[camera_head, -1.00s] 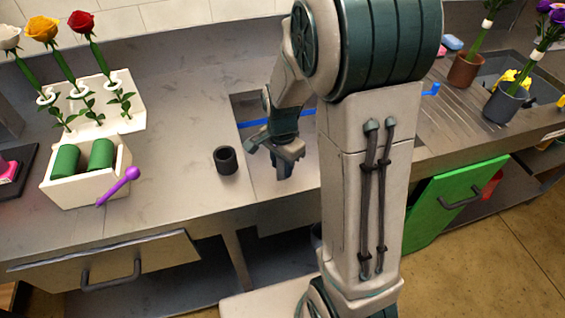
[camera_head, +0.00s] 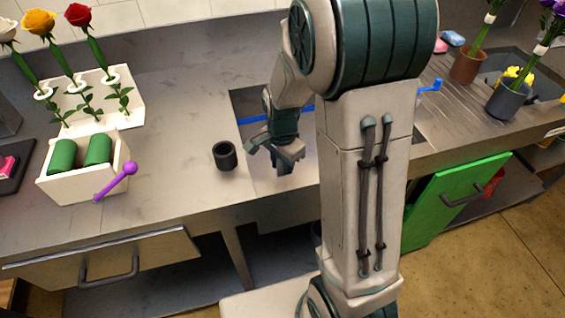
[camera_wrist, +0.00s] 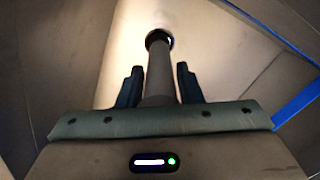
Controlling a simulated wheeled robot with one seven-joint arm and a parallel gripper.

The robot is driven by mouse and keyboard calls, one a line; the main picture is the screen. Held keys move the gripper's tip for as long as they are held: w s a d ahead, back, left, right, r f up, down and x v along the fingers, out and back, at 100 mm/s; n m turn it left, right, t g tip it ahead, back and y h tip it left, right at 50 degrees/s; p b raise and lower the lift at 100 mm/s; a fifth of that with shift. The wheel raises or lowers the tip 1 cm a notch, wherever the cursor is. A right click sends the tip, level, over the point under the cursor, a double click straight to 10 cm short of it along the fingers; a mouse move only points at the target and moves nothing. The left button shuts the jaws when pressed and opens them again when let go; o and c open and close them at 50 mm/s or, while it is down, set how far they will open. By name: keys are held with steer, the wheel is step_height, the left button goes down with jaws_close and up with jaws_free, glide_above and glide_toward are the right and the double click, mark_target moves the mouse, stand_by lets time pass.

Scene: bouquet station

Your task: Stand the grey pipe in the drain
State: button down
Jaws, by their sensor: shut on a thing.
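The grey pipe (camera_wrist: 159,80) is between the two dark fingers of my gripper (camera_wrist: 159,68), which is shut on it. In the wrist view the pipe's far end overlaps the dark round drain (camera_wrist: 159,37) in the pale basin floor. I cannot tell how far the end is inside the hole. In the head view my gripper (camera_head: 284,158) is low over the sunken sink basin (camera_head: 256,176). Only a short dark bit of the pipe (camera_head: 281,169) shows below it, and the drain is hidden.
A dark cup (camera_head: 224,156) stands on the counter left of the basin. A blue strip (camera_head: 252,119) crosses the basin. A white box with green rolls (camera_head: 82,184) and a purple stick (camera_head: 117,182) is farther left. Pots with flowers (camera_head: 507,100) stand at the right.

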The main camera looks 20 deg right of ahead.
steer(key=shift+f, duration=0.25)
stand_by(0.3)
steer(key=shift+f+b, duration=0.5)
steer(key=shift+f, duration=0.15)
steer(key=c, duration=0.9)
jaws_free()
step_height(320, 180, up, 14)
steer(key=shift+f+p, duration=0.2)
steer(key=shift+p, duration=0.7)
steer(key=shift+r, duration=0.15)
